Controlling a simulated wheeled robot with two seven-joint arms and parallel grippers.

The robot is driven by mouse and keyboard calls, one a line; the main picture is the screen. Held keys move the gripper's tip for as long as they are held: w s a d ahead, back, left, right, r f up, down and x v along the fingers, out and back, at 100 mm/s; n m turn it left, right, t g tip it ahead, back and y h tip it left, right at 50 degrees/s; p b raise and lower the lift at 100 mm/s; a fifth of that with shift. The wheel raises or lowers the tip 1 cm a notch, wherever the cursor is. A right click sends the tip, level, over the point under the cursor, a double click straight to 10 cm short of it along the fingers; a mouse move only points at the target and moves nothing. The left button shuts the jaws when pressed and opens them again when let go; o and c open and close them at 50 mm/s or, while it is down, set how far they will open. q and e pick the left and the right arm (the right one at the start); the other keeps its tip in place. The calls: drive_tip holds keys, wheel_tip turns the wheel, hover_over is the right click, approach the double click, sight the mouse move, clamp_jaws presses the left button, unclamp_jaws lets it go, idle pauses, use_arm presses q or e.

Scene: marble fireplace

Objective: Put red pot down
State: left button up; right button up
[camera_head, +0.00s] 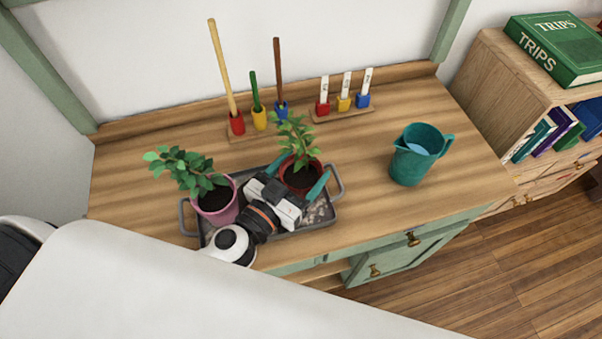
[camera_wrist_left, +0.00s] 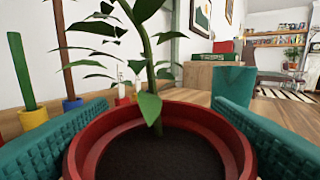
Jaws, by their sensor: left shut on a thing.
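The red pot (camera_head: 300,178), with dark soil and a leafy plant, is upright at the far right part of the grey tray (camera_head: 319,214). My left gripper (camera_head: 298,174) is shut on the red pot, with one teal finger on each side of it. In the left wrist view the red pot (camera_wrist_left: 160,150) fills the space between the teal fingers. The pot's underside is hidden, so I cannot tell whether it touches the tray. My right gripper is not in view.
A pink pot (camera_head: 217,205) with a plant stands at the tray's left. A teal pitcher (camera_head: 411,160) stands to the right on the wooden tabletop (camera_head: 360,150). Colour-block stands (camera_head: 258,128) with rods and labels (camera_head: 343,108) line the back. The tabletop between tray and pitcher is clear.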

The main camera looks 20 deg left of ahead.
use_arm(q)
drive_tip(key=shift+r, duration=0.15)
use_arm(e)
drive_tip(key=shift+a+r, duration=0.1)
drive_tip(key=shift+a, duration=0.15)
use_arm(q)
drive_tip(key=o, duration=1.5)
drive_tip(key=shift+f, duration=0.2)
drive_tip(key=shift+c, duration=0.2)
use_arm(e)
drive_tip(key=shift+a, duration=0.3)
